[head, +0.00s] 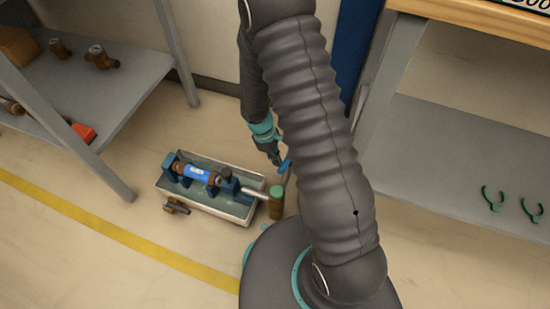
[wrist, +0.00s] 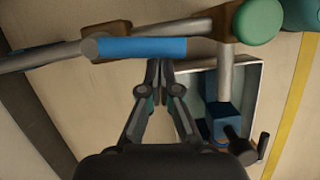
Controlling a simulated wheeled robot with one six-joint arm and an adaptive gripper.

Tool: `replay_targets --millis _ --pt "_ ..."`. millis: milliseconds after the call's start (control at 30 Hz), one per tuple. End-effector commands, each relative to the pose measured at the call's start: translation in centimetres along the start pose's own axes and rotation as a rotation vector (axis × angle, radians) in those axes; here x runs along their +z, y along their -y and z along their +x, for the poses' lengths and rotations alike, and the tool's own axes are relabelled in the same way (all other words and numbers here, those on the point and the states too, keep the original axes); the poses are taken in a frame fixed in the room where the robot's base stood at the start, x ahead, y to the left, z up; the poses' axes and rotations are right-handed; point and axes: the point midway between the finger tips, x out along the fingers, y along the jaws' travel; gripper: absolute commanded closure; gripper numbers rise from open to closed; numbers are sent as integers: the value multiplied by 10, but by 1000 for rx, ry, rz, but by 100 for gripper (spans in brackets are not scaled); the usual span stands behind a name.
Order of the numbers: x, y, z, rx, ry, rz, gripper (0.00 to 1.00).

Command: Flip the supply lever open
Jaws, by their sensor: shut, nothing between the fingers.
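The supply lever has a blue handle, which shows in the head view (head: 286,167) beside the green-capped post (head: 276,203). In the wrist view the blue handle (wrist: 136,48) lies nearly level across the upper left, over a grey pipe. My gripper (head: 276,160) is at the handle's left in the head view. In the wrist view its fingers (wrist: 160,66) are shut and empty, with the tips just below the handle's right part. I cannot tell whether they touch it. My arm hides part of the pipe behind the lever.
A pale tray (head: 232,214) on the floor holds the blue meter (head: 198,173) in dark blue stands. A pipe (head: 254,192) runs from it to the post. A brown fitting (head: 176,207) lies in front. Grey shelves (head: 120,85) stand left, a bench (head: 440,150) right.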

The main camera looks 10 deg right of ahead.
Motion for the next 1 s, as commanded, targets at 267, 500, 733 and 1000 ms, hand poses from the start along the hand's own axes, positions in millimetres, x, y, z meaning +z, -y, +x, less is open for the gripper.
replay_targets --millis 267,500,733,1000 --pt "1 0 0 -2 3 1 100" --pt "0 -1 -23 2 -2 2 100" --pt "-1 -1 -69 3 -3 1 100" --pt "-1 -1 -109 1 -1 0 100"
